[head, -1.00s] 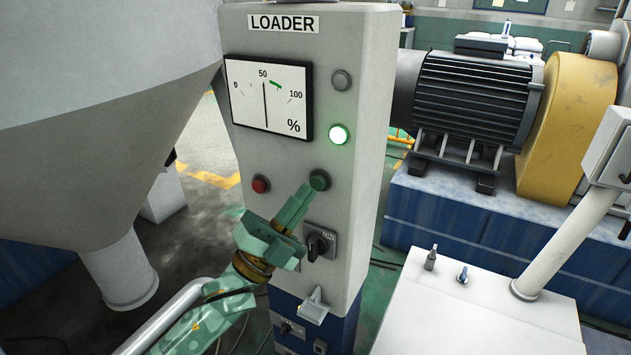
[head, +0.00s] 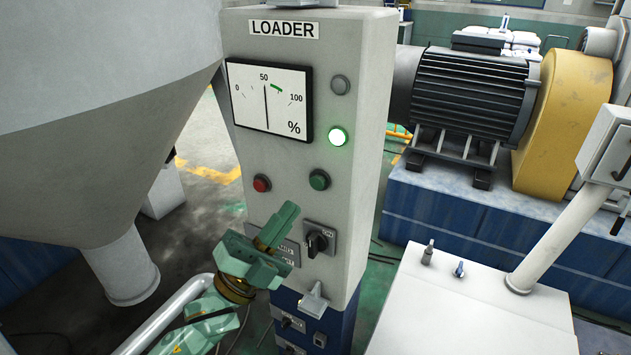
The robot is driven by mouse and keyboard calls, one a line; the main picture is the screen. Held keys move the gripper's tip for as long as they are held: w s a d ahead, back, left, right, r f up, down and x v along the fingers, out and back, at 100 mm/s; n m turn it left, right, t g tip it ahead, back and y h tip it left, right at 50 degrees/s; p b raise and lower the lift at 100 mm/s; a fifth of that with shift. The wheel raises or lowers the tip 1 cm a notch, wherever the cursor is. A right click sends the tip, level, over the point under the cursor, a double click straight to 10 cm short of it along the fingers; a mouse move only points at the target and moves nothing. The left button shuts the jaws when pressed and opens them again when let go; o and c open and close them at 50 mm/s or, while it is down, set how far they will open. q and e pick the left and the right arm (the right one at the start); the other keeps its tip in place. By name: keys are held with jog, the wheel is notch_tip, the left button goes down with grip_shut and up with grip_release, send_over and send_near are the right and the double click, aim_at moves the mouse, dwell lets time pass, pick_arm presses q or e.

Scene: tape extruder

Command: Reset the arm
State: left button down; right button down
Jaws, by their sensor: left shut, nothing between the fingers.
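My left gripper (head: 277,228) is shut and empty. It stands in front of the lower part of the grey LOADER panel (head: 347,150), below the green button (head: 319,180) and to the left of the black rotary switch (head: 317,242). A visible gap separates it from the green button. It partly covers a grey label plate on the panel. My left arm (head: 205,322) comes up from the lower left. My right gripper is not in view.
The panel has a red button (head: 262,183), a lit green lamp (head: 337,136) and a gauge (head: 269,99) reading about 50. A large grey hopper (head: 100,130) fills the left. A white cabinet (head: 470,315) stands at lower right, a motor (head: 470,95) behind.

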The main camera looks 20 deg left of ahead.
pick_arm(q)
jog(key=shift+w, duration=0.1)
dwell(0.6)
